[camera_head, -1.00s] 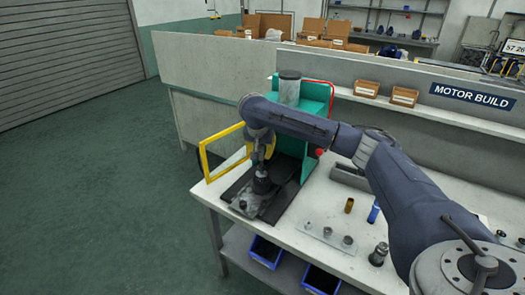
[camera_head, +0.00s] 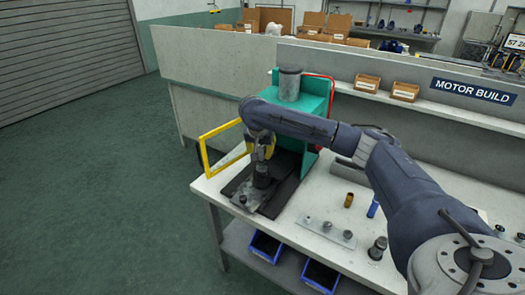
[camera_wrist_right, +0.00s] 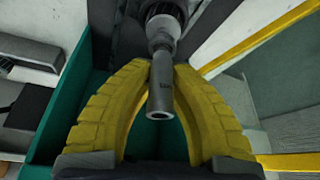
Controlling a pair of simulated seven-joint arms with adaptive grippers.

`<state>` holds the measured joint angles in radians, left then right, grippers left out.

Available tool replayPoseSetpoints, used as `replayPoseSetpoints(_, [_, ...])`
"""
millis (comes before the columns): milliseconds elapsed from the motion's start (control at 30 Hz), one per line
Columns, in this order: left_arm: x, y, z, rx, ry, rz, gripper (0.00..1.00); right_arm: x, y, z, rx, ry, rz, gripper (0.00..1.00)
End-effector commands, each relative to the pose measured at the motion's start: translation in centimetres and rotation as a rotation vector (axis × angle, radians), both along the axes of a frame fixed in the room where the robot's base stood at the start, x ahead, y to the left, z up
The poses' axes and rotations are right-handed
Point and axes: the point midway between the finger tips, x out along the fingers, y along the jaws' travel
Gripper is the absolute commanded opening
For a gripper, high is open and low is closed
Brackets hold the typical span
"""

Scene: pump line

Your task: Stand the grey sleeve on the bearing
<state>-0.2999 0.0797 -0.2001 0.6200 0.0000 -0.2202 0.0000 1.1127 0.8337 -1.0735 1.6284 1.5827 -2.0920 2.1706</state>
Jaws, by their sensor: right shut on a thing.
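The grey sleeve (camera_wrist_right: 162,92) is a slim tube with an open end, held upright between the yellow fingers of my right gripper (camera_wrist_right: 160,68). In the head view my right gripper (camera_head: 262,148) is over the dark fixture on the bench. The sleeve's far end is at or just above a round grey and dark part (camera_wrist_right: 163,22), seemingly the bearing. I cannot tell whether they touch. In the head view a dark round part (camera_head: 262,178) stands on a grey base plate (camera_head: 245,197) under the gripper. My left gripper is not in view.
A teal press frame (camera_head: 317,100) stands close behind the gripper, with a yellow frame guard (camera_head: 203,157) at left. On the bench are a plate with small posts (camera_head: 322,231), a brass sleeve (camera_head: 348,200), a blue sleeve (camera_head: 373,208) and a dark cylinder (camera_head: 378,248).

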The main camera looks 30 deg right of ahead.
Motion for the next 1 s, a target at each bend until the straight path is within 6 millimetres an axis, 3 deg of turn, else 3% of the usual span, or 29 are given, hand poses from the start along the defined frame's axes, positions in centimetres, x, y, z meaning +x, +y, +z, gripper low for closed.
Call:
replayPoseSetpoints(467, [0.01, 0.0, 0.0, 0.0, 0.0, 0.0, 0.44, 0.01, -0.01, -0.76, -0.001, 0.0, 0.001, 0.01])
replayPoseSetpoints(500, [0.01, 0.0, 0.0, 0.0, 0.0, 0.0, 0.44, 0.0, -0.01, -0.77, -0.001, 0.0, 0.001, 0.23])
replayPoseSetpoints(600, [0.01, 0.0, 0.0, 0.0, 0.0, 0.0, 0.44, 0.01, -0.02, -0.76, -0.001, 0.0, 0.001, 0.35])
replayPoseSetpoints(700, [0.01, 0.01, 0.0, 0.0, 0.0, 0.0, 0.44, 0.01, -0.02, -0.76, -0.001, 0.0, 0.001, 0.44])
replayPoseSetpoints(833, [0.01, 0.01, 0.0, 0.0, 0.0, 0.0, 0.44, 0.01, -0.02, -0.76, -0.001, 0.0, 0.001, 0.44])
replayPoseSetpoints(933, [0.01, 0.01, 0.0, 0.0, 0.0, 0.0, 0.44, -0.01, -0.02, -0.79, -0.002, 0.0, 0.001, 0.57])
replayPoseSetpoints(1000, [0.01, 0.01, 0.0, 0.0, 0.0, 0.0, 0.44, -0.01, -0.02, -0.79, -0.002, 0.0, 0.001, 0.59])
